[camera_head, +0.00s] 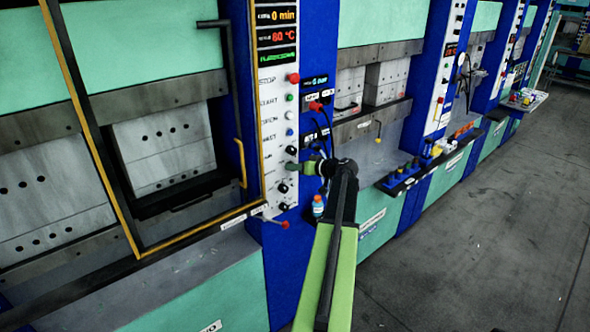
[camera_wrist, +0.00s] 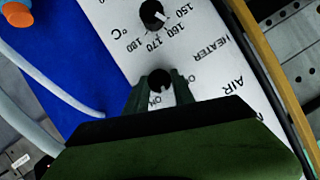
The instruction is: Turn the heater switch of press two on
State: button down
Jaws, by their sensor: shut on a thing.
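The heater switch (camera_wrist: 159,80) is a small black knob on the white control panel, beside the printed word HEATER in the wrist view. ON and OFF marks lie near it, partly covered by my fingers. My gripper (camera_wrist: 161,92) is shut on this knob, one finger on each side. Which mark the knob points to cannot be told. In the head view my gripper (camera_head: 296,168) is at the lower part of the white panel (camera_head: 267,130), and the switch between its fingers is hidden. No press number is readable.
A black temperature dial (camera_wrist: 152,14) sits close to the switch. The panel display (camera_head: 276,36) reads 0 min and 80 °C. A yellow-edged door frame (camera_head: 92,140) stands left of the panel. Cables (camera_head: 328,135) hang at its right. Grey floor (camera_head: 480,220) is open at right.

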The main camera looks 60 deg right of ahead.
jog(key=m+t+y+b, duration=0.1)
jog(key=m+b, duration=0.1)
jog(key=m, duration=0.1)
jog(key=shift+f+y, duration=0.2)
jog(key=shift+y, duration=0.2)
dwell(0.3)
jog(key=c, duration=1.1)
grip_release()
jog(key=shift+d+r, duration=0.1)
jog(key=shift+o, duration=0.2)
jog(key=p+v, duration=0.4)
jog(key=v, duration=1.3)
jog(key=shift+s+p, duration=0.35)
